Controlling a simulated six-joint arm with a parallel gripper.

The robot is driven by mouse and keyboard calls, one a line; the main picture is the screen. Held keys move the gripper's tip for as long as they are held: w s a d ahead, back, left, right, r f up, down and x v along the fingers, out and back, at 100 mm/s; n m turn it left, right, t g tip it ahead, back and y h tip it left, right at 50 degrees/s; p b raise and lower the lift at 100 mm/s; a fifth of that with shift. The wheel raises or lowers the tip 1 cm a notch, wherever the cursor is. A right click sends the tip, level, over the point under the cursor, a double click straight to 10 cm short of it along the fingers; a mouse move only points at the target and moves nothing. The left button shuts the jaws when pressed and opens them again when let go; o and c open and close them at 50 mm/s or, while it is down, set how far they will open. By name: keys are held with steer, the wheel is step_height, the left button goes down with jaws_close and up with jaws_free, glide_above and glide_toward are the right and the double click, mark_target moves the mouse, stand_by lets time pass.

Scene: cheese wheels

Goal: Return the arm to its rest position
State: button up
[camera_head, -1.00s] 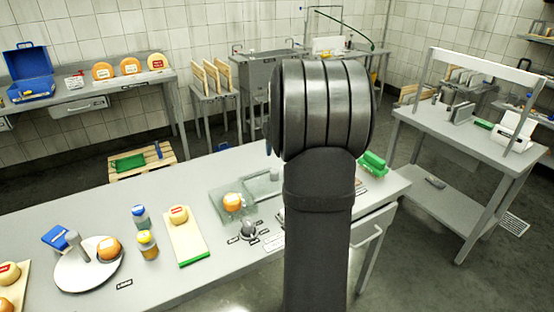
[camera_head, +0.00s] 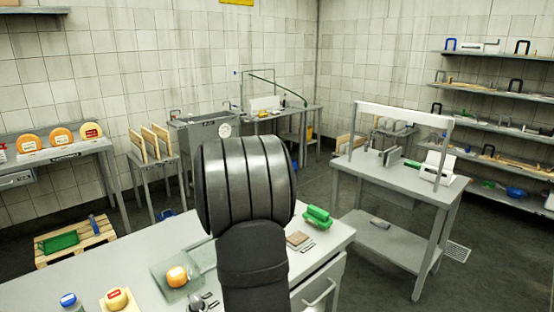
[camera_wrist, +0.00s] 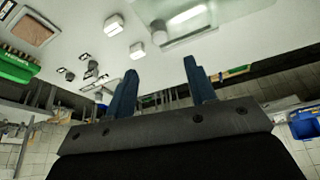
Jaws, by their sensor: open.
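My gripper (camera_wrist: 160,90) shows in the wrist view with its two blue fingers spread apart and nothing between them. The wrist view is upside down, with the pale table surface (camera_wrist: 240,25) at the top, and the fingers are clear of the things on it. In the head view my dark arm link stands in the middle, over the table (camera_head: 130,260), and hides part of it. The gripper itself is not visible there.
An orange cheese wheel (camera_head: 177,277) sits on a glass plate, with another cheese (camera_head: 117,299) on a board nearby. A green brush-like thing (camera_head: 317,217) lies at the table's right end. A side table (camera_head: 400,250) stands to the right, with open floor between.

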steer(key=x, duration=1.3)
steer(key=shift+w+a+f, duration=0.1)
steer(key=shift+w, duration=0.05)
steer(key=shift+a+f, duration=0.1)
steer(key=shift+a, duration=0.1)
steer(key=shift+r, duration=0.25)
steer(key=v, duration=1.7)
steer(key=shift+d, duration=0.35)
steer(key=shift+f, duration=0.1)
